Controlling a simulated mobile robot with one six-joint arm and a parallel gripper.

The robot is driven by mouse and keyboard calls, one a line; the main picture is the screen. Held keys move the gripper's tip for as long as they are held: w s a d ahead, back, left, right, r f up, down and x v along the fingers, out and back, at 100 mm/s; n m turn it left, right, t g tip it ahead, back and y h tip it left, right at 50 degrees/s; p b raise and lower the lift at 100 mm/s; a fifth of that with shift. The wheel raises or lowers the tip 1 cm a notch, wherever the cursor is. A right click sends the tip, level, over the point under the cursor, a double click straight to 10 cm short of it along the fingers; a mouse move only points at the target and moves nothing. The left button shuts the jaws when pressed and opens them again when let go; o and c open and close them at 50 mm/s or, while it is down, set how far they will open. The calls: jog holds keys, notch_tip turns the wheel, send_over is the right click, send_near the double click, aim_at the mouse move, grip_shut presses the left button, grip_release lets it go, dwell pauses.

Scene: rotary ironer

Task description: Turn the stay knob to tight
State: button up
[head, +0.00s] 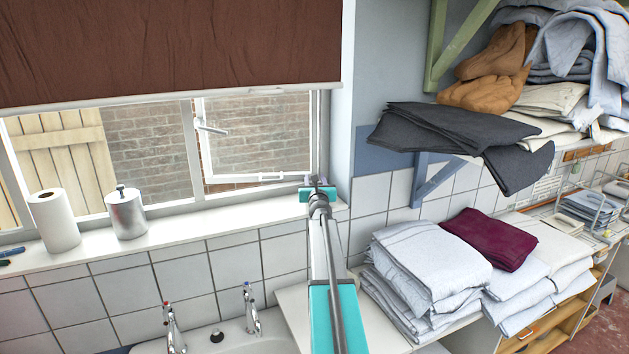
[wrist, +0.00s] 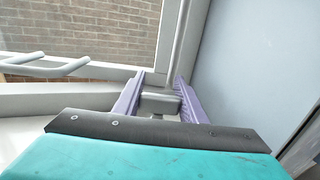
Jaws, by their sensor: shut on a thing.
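My gripper (head: 311,181) is at the lower right corner of the window in the head view. In the wrist view its two purple fingers (wrist: 160,84) stand on either side of a small grey knob (wrist: 158,104), shut on it. The fingers hide part of the knob, and no tight marking or knob angle can be read. A pale stay bar (head: 271,178) runs along the bottom of the window opening, left of my gripper. The window sash (head: 236,180) stands ajar.
Taps (head: 252,308) and a sink are below. Folded linen (head: 420,262) lies to the right, under a shelf with dark cloth (head: 455,127). A wall (wrist: 255,75) is close on the right.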

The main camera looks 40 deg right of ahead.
jog(key=shift+r+m, duration=0.2)
jog(key=shift+m, duration=0.1)
jog(key=shift+d+f+m+g+h+b, duration=0.2)
jog(key=shift+m+g+h+b, duration=0.1)
jog(key=shift+g+h, duration=0.4)
jog(key=shift+s+f+m+g+h+b, duration=0.15)
jog(key=shift+m+g+h+b, duration=0.15)
jog(key=shift+g+b, duration=0.25)
jog(key=b, duration=0.1)
jog(key=m+g+h+b, duration=0.1)
jog(key=m+g+b, duration=0.1)
jog(key=shift+s+d+f+g+h, duration=0.2)
jog(key=shift+s+g+h, duration=0.05)
jog(key=shift+h, duration=0.15)
jog(key=m+g+b, duration=0.1)
jog(key=g+b, duration=0.1)
jog(key=s+m+g+h+b, duration=0.1)
jog(key=m+g+b, duration=0.1)
jog(key=m+g+h+b, duration=0.1)
jog(key=g+b, duration=0.1)
jog(key=shift+s+d+f, duration=0.15)
jog(key=shift+d, duration=0.1)
jog(key=m+g+b, duration=0.2)
jog(key=g, duration=0.1)
jog(key=shift+s, duration=0.4)
jog(key=shift+s+m+g+b, duration=0.15)
jog(key=shift+m+g+b, duration=0.35)
jog(key=shift+g, duration=0.2)
jog(key=shift+s, duration=0.1)
